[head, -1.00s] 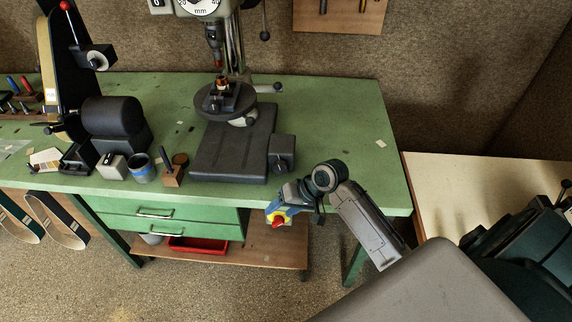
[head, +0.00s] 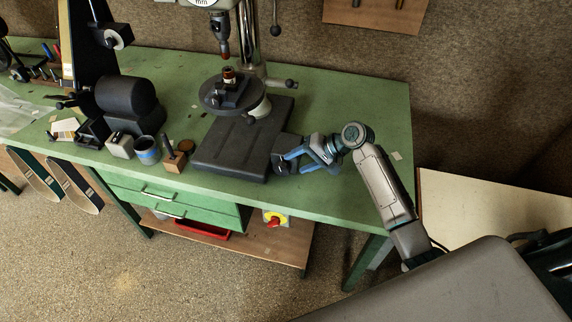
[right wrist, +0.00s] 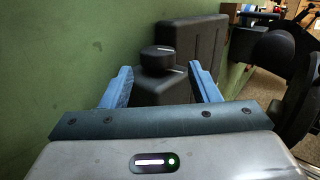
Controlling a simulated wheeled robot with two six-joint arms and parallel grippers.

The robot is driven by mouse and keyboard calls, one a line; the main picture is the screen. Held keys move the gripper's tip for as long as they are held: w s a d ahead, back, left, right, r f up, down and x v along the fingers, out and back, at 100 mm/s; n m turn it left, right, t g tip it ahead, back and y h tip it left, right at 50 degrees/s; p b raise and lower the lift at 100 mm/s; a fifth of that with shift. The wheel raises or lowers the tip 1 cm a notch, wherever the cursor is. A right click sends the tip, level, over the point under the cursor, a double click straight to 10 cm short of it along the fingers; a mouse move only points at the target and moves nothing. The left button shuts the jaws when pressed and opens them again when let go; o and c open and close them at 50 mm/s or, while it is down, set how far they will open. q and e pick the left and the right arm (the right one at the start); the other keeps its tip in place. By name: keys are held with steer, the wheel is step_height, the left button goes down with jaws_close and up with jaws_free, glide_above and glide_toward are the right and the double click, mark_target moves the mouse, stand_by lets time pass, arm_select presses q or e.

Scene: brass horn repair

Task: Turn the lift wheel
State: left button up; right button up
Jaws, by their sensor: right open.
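A dark round wheel (right wrist: 157,58) with a pale mark sits on top of a small dark box beside the drill press base; I take it to be the lift wheel. In the right wrist view it lies between and beyond my two blue fingertips, with a gap on each side. In the head view my right gripper (head: 290,163) is at the small box (head: 279,163) at the right side of the base, over the bench, and partly hides it. The right gripper is open and holds nothing. My left gripper is not in view.
The drill press (head: 225,45) has a round table (head: 212,92) above its dark base plate (head: 225,150). A black-drum grinder (head: 127,94), a blue-banded cup (head: 147,152) and small blocks stand left on the green bench (head: 340,110).

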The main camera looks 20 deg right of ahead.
mark_target(288, 167)
steer(key=p+x, duration=0.1)
steer(key=x, duration=0.2)
steer(key=shift+w+f, duration=0.1)
steer(key=shift+w, duration=0.05)
steer(key=shift+p+x, duration=0.3)
steer(key=shift+x, duration=0.75)
steer(key=shift+w+a+f, duration=0.1)
steer(key=shift+w+f, duration=0.05)
steer(key=shift+f, duration=0.2)
steer(key=shift+a+f, duration=0.1)
steer(key=shift+a, duration=0.05)
steer(key=c, duration=0.7)
steer(key=t+y+b, duration=0.1)
steer(key=y+b, duration=0.1)
steer(key=b, duration=0.3)
steer(key=f+t+y+b, duration=0.1)
steer(key=y+b, duration=0.1)
steer(key=b, duration=0.3)
steer(key=shift+f+t, duration=0.2)
steer(key=shift+t, duration=0.2)
steer(key=shift+r+y+b, duration=0.15)
steer(key=shift+y+b, duration=0.15)
steer(key=shift+b, duration=0.3)
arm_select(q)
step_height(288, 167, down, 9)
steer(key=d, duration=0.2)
arm_select(e)
steer(key=shift+r, duration=0.15)
